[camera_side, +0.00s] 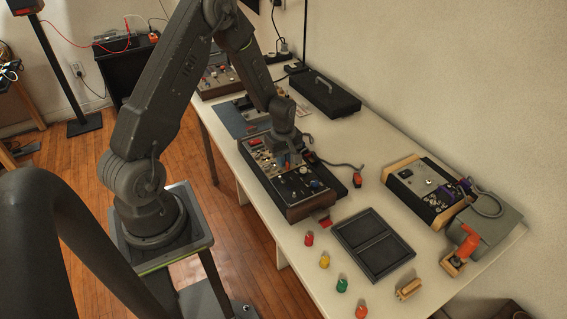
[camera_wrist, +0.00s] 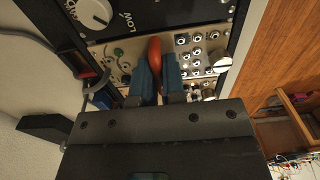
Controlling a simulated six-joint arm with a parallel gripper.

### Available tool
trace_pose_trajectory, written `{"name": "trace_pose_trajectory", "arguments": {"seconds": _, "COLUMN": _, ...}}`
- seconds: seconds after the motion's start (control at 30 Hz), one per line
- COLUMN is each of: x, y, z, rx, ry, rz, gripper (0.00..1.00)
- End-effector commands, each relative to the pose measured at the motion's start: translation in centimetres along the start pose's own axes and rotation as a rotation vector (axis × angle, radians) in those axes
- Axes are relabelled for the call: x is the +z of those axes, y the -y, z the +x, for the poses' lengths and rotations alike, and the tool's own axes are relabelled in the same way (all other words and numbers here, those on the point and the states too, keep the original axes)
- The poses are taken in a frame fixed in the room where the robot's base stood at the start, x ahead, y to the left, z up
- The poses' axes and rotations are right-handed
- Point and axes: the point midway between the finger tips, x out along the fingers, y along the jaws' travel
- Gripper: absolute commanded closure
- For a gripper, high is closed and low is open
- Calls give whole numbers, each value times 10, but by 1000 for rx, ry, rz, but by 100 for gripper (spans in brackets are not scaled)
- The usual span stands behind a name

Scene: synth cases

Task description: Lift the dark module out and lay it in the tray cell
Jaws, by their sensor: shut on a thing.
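The synth case (camera_side: 262,190) stands on the white table, with a dark module panel (camera_side: 298,186) at its near end. My gripper (camera_side: 290,158) is low over the case, beside that dark panel. In the wrist view my gripper (camera_wrist: 158,84) has its blue fingers closed around a slim red-orange piece (camera_wrist: 154,50), in front of a silver jack panel (camera_wrist: 118,62). A dark panel with white knobs (camera_wrist: 128,18) lies beyond it. I cannot tell whether the red-orange piece belongs to a module.
Red, yellow and green pegs (camera_side: 325,262) stand in a row left of the tray. A wood-sided synth box (camera_side: 425,185) and an orange-handled tool (camera_side: 464,245) are to the right. A cable (camera_side: 340,164) with a red end lies beside the case. A black case (camera_side: 325,94) stands behind.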

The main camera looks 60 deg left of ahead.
Motion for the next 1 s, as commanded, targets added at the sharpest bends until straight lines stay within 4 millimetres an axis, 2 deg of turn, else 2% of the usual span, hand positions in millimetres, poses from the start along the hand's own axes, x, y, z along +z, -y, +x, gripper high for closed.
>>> {"name": "trace_pose_trajectory", "arguments": {"seconds": 0.4, "x": 0, "y": -1, "z": -74, "rx": 6, "ry": -3, "rz": 0, "gripper": 100}}
{"name": "trace_pose_trajectory", "arguments": {"seconds": 0.5, "x": 0, "y": -1, "z": -88, "rx": 4, "ry": -2, "rz": 0, "gripper": 100}}
{"name": "trace_pose_trajectory", "arguments": {"seconds": 0.7, "x": 0, "y": 0, "z": -102, "rx": 3, "ry": -1, "rz": 0, "gripper": 100}}
{"name": "trace_pose_trajectory", "arguments": {"seconds": 1.0, "x": 0, "y": 0, "z": -114, "rx": 3, "ry": -1, "rz": 0, "gripper": 100}}
